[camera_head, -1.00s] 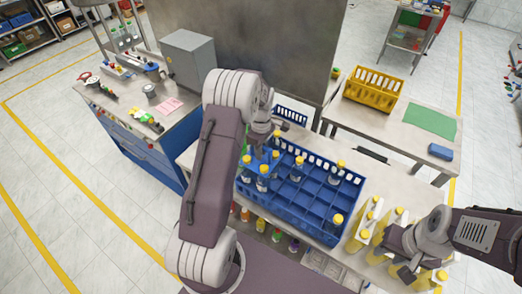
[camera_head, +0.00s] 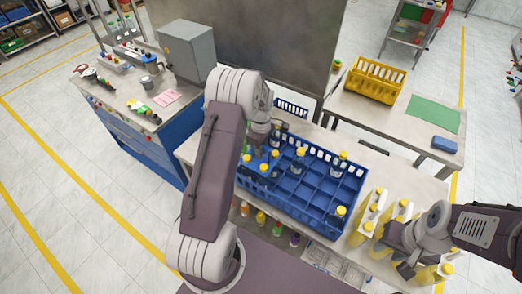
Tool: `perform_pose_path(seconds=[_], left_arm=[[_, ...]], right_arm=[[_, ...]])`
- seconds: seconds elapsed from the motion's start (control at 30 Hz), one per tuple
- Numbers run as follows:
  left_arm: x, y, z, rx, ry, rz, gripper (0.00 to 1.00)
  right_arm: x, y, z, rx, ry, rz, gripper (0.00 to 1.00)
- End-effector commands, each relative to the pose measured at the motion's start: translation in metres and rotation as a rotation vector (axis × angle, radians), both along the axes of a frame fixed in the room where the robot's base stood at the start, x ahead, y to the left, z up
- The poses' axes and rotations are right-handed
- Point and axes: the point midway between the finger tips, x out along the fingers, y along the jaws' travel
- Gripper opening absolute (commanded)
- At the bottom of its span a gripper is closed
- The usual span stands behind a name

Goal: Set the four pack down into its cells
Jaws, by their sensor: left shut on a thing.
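The four pack (camera_head: 262,169), a cluster of yellow-capped bottles, is at the left end of the blue crate (camera_head: 322,222). My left gripper (camera_head: 264,143) is over it and shut on it; the arm hides part of the pack and the fingertips. I cannot tell whether its bottles touch the cell floors. Other yellow-capped bottles stand in crate cells: one near the middle (camera_head: 299,161), one at the back right (camera_head: 338,166) and one at the front right (camera_head: 337,220). My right gripper (camera_head: 404,270) is low among the yellow jugs, its jaw state unclear.
Several yellow jugs (camera_head: 364,228) stand right of the crate. Small coloured bottles sit on a shelf below the crate's front. A yellow crate (camera_head: 374,80), a green mat (camera_head: 432,117) and a blue block (camera_head: 444,144) are on the back table. Several crate cells are empty.

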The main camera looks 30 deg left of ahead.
Motion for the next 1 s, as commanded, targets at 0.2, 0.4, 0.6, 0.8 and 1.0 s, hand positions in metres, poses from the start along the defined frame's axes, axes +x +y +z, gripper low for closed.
perform_pose_path(seconds=[0.2, 0.4, 0.6, 0.8, 1.0], left_arm=[[0.001, 0.0, 0.0, 0.001, -0.003, 0.0, 0.0], [0.001, 0.0, -0.004, 0.001, -0.003, 0.0, 0.0], [0.001, 0.0, -0.007, 0.001, -0.004, 0.0, 0.0], [0.001, 0.0, -0.009, 0.001, -0.004, 0.0, 0.22], [0.001, 0.0, -0.01, 0.001, -0.002, 0.0, 0.42]], right_arm=[[0.0, 0.0, -0.001, 0.0, 0.0, 0.0, 0.36], [0.0, 0.0, -0.003, 0.0, 0.0, 0.0, 0.36], [0.0, 0.0, -0.005, 0.0, 0.0, 0.0, 0.36], [0.0, 0.0, -0.006, 0.0, 0.0, 0.0, 0.36], [0.0, 0.0, -0.006, 0.0, 0.0, 0.0, 0.36]])
